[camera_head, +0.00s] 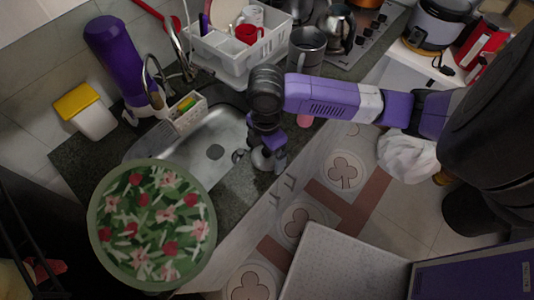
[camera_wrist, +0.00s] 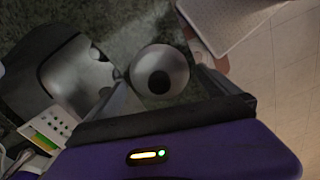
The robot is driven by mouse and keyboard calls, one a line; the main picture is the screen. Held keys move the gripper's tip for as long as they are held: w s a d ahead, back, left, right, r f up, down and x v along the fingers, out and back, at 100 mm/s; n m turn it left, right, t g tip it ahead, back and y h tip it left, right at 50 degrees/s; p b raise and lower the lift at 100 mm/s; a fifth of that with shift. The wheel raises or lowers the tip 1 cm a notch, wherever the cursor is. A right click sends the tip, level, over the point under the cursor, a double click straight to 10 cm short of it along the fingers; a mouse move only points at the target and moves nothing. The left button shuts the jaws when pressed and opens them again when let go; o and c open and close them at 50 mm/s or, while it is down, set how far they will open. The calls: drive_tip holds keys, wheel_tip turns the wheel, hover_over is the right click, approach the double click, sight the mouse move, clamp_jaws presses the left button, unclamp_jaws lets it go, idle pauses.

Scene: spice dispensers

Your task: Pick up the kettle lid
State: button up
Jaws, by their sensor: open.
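The kettle lid (camera_wrist: 174,62) is a round, shiny silver disc with a dark knob in its middle, on the dark counter beside the sink. It also shows in the head view as a small silver disc (camera_head: 261,161), partly hidden by my gripper (camera_head: 268,147). In the wrist view my gripper (camera_wrist: 160,80) is open, with the lid between and just beyond its two fingers. I cannot tell whether either finger touches the lid. A silver kettle (camera_head: 337,27) stands on the stove at the back.
The steel sink (camera_head: 225,130) lies left of my gripper, with a sponge holder (camera_head: 188,112) behind it. A white dish rack (camera_head: 235,52) and a metal pot (camera_head: 306,48) stand behind. A round floral tray (camera_head: 151,222) is front left. The counter's front edge is close.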

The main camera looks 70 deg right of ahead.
drive_tip(key=shift+f, duration=0.2)
drive_tip(key=c, duration=1.2)
drive_tip(key=shift+r, duration=0.1)
drive_tip(key=shift+c, duration=0.2)
